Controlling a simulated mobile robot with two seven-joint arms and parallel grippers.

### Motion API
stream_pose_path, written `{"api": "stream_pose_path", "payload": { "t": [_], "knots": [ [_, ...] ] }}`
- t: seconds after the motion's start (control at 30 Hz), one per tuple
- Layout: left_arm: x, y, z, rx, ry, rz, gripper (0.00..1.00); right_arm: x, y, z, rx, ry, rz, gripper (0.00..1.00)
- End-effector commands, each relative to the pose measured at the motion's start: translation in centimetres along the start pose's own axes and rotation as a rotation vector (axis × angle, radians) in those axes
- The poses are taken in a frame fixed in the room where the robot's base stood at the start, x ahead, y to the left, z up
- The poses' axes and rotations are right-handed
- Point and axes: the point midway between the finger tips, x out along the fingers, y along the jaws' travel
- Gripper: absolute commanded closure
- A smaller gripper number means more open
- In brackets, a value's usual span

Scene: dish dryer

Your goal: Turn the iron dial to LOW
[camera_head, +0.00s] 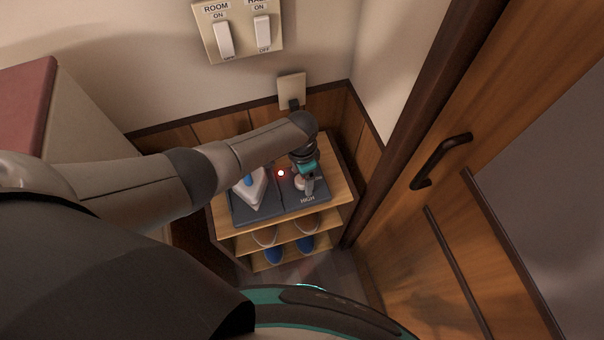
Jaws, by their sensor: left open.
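The iron (251,190), white with a blue part, rests on a dark base (262,217) on top of a small wooden shelf. The label HIGH shows at the front right of the base. The dial (299,183) seems to be the pale round part under my left gripper, mostly hidden by it, so its setting cannot be read. My left gripper (308,185) is open and points down over the right part of the base, at the dial; I cannot tell whether it touches it. A small red light (281,173) glows left of the gripper. My right gripper is not in view.
The wooden shelf (341,190) holds blue slippers (274,256) on a lower board. A wooden door with a dark handle (441,161) stands close on the right. A wall outlet (291,87) and a switch plate (238,30) are behind. A red-topped cabinet (27,110) is at left.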

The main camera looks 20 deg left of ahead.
Motion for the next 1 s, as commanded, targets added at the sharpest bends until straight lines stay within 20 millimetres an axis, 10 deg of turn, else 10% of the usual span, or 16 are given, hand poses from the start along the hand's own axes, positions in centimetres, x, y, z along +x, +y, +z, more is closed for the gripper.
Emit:
{"api": "stream_pose_path", "payload": {
  "t": [1.0],
  "knots": [
    [-14.8, 0.0, 0.0, 0.000, 0.000, -0.001, 0.19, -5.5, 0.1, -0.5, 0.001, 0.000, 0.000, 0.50]
  ]
}}
